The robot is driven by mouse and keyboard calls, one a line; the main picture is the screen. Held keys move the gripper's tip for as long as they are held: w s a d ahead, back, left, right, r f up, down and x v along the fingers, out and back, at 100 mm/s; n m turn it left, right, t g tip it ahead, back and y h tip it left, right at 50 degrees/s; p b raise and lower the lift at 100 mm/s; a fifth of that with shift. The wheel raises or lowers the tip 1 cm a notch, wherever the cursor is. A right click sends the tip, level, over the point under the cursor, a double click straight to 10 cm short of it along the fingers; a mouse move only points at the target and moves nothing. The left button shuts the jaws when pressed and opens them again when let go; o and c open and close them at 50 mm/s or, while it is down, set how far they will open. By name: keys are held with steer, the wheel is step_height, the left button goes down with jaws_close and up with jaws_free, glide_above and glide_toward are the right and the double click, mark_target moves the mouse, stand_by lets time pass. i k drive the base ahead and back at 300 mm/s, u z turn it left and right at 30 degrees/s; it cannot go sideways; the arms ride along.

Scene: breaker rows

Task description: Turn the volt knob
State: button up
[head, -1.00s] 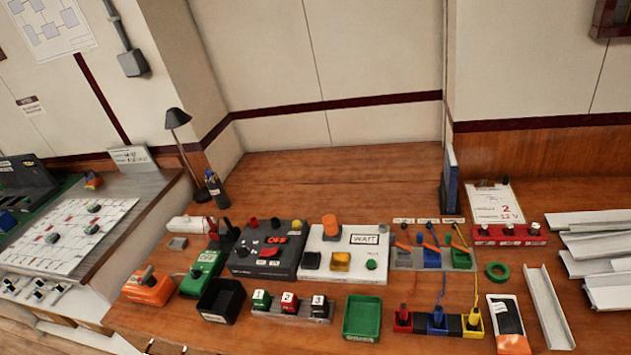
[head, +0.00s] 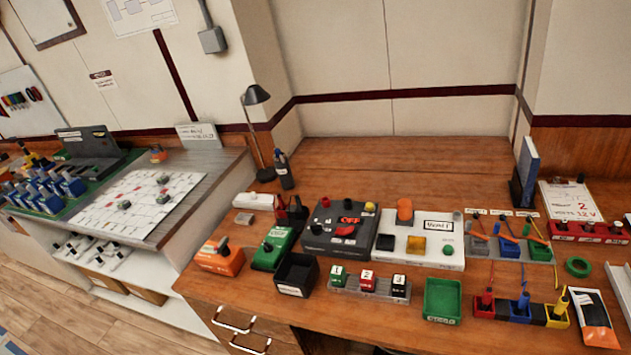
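No label reading "volt" is legible, so I cannot tell which knob is the volt knob. An orange box (head: 220,257) with a dark knob on top sits at the bench's front left. A green box (head: 273,249) with a dark top part stands just right of it. A dark grey panel (head: 340,230) marked OFF has small red, black and yellow controls. My gripper is not in view.
A black bin (head: 297,272), a numbered block row (head: 368,284) and a green tray (head: 442,300) line the front. Cable sockets (head: 511,248) stand right. A lamp (head: 255,96) and bottle (head: 284,170) stand behind. The back of the wooden bench is clear.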

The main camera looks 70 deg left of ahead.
mark_target(317, 229)
steer(key=u, duration=2.85)
steer(key=k, duration=0.85)
steer(key=z, duration=1)
steer(key=i, duration=1)
steer(key=z, duration=0.05)
